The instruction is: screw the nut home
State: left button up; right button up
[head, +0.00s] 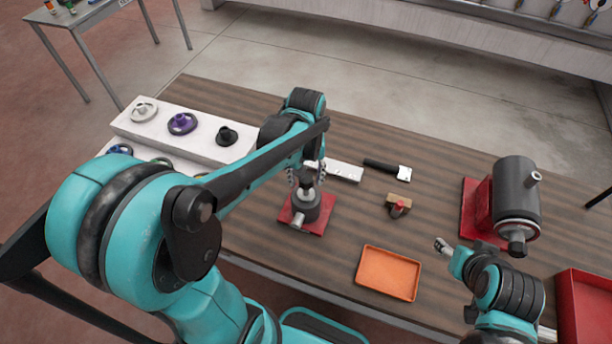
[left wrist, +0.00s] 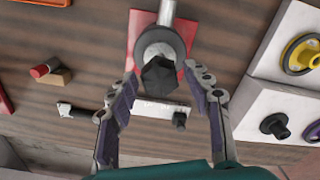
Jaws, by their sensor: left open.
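A small spindle unit (head: 298,218) stands on a red base plate (head: 321,228) in the middle of the table. In the left wrist view a dark hexagonal nut (left wrist: 160,74) sits at the centre of a grey round disc (left wrist: 178,42), with a pale shaft running up from it. My left gripper (head: 306,175) is above the spindle, pointing down. In the left wrist view its fingers (left wrist: 163,95) are spread on either side of the nut, with gaps visible. My right gripper (head: 443,245) is over the table at the right, small and partly turned away; its jaws are unclear.
A white stepped stand (head: 188,150) with several wheels is at the left. A black-handled scraper (head: 387,168), a wooden block with a red part (head: 398,205) and an orange tray (head: 388,272) lie to the right. A grey motor (head: 515,188) and a red bin (head: 590,305) are farther right.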

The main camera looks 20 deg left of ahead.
pick_arm(q)
grip_shut()
jog(key=m, duration=1.1)
jog(key=shift+m, duration=0.3)
jog(key=shift+c, duration=1.6)
grip_release()
jog(key=shift+m, duration=0.8)
jog(key=o, duration=0.5)
notch_tip(320, 180, up, 6)
jog(key=p, duration=0.4)
jog(key=shift+p, duration=0.35)
